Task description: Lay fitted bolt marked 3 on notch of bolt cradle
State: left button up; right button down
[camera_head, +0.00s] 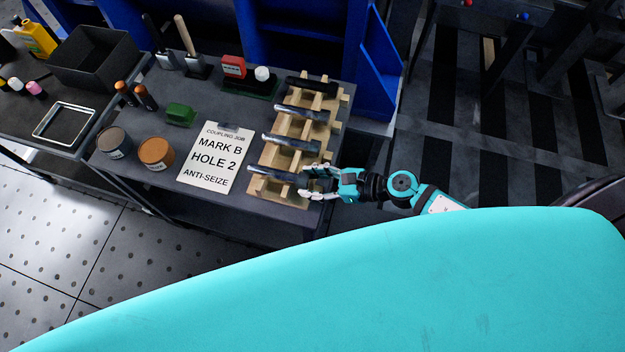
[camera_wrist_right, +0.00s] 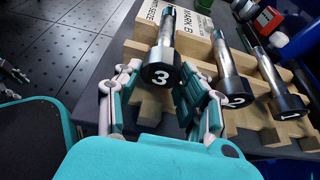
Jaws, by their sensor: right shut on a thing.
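The wooden bolt cradle (camera_head: 264,158) stands on the right side of the dark table and also shows in the right wrist view (camera_wrist_right: 150,110). The bolt marked 3 (camera_wrist_right: 166,30) lies across the cradle's near end, its dark numbered head toward the wrist camera; its shaft shows in the head view (camera_head: 268,172). My right gripper (camera_head: 316,183) is shut on this bolt by its head end, with fingers on both sides in the wrist view (camera_wrist_right: 155,90). I cannot tell whether the shaft touches the notch. A cut-off jointed part (camera_wrist_right: 12,75), perhaps my left gripper, shows at the left edge.
Bolts marked 2 (camera_wrist_right: 228,68) and 1 (camera_wrist_right: 265,68) lie beside it; a dark bolt (camera_head: 310,86) lies at the far end.

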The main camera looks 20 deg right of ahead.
jog(key=shift+f+b, duration=0.35)
jog(key=shift+b, duration=0.1)
